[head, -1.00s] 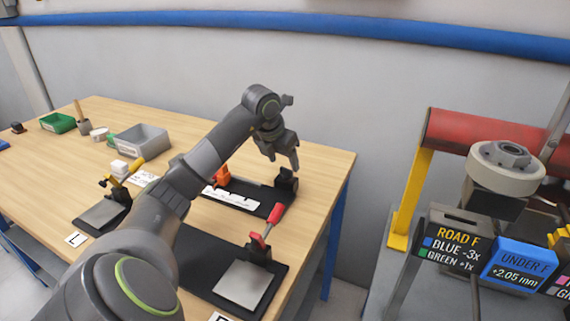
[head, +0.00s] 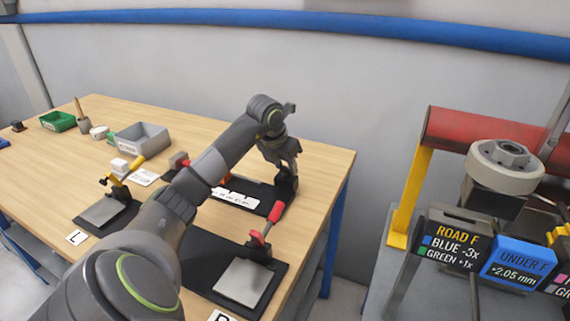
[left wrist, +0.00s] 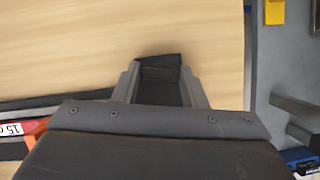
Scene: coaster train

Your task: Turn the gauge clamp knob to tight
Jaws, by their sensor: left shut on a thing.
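My left gripper (head: 288,166) is at the back right of the wooden table, at the far end of the dark gauge mat. It is shut on the black clamp knob (head: 287,184), which stands at that end. In the left wrist view the two grey fingers (left wrist: 160,88) lie on either side of the black knob (left wrist: 160,68). Its turn position cannot be read. A white scale strip (head: 235,199) lies on the mat, partly hidden by my arm. My right gripper is not in view.
A red-handled toggle clamp (head: 263,238) stands near a grey plate (head: 243,281) in front. A yellow-handled clamp (head: 121,180) stands left. A grey bin (head: 143,139) and green bin (head: 58,121) sit further back. A red beam (head: 470,136) is at right.

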